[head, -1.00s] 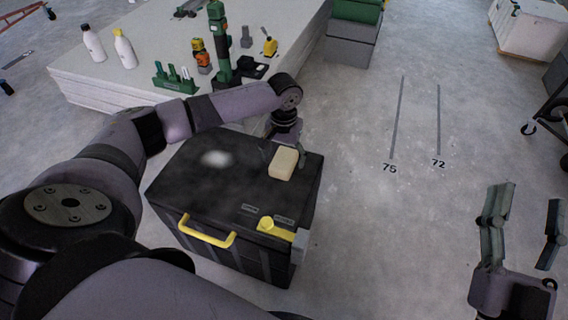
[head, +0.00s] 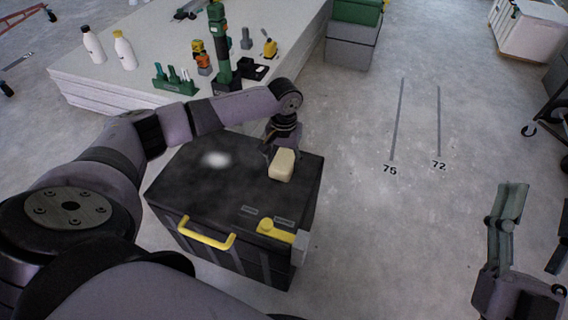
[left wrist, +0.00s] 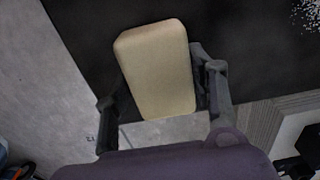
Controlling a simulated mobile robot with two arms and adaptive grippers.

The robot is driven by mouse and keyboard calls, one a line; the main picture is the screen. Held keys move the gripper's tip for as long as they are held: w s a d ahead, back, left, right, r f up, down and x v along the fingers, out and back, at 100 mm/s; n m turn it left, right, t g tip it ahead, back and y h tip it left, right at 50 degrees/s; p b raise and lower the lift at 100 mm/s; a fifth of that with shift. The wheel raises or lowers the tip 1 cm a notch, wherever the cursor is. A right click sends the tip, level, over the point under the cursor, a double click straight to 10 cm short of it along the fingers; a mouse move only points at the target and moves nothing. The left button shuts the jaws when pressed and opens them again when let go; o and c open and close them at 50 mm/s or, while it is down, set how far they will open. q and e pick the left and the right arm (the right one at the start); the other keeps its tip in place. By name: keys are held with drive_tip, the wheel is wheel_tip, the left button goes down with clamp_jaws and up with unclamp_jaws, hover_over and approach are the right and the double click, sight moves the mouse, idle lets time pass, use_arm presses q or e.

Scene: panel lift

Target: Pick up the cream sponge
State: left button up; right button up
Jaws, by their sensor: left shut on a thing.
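The cream sponge (head: 282,165) is a pale rounded block at the right part of the black toolbox lid (head: 235,178). My left gripper (head: 275,152) reaches it from behind and is shut on it. In the left wrist view the sponge (left wrist: 158,68) sits between the two fingers of the left gripper (left wrist: 160,88), above the dark lid. I cannot tell how far it is off the lid. My right gripper (head: 537,232) is at the lower right edge with its fingers apart and nothing between them; part of it is cut off.
The toolbox has a yellow handle (head: 207,233) and a yellow latch (head: 276,229). Behind it, a stack of pale panels (head: 130,82) carries bottles and tools. Green and grey crates (head: 352,45) stand at the back.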

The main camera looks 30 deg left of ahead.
sight(284, 159)
use_arm(q)
drive_tip(key=shift+c, duration=1.4)
drive_tip(key=shift+r, duration=0.15)
drive_tip(key=shift+c, duration=0.2)
use_arm(e)
drive_tip(key=shift+w, duration=0.1)
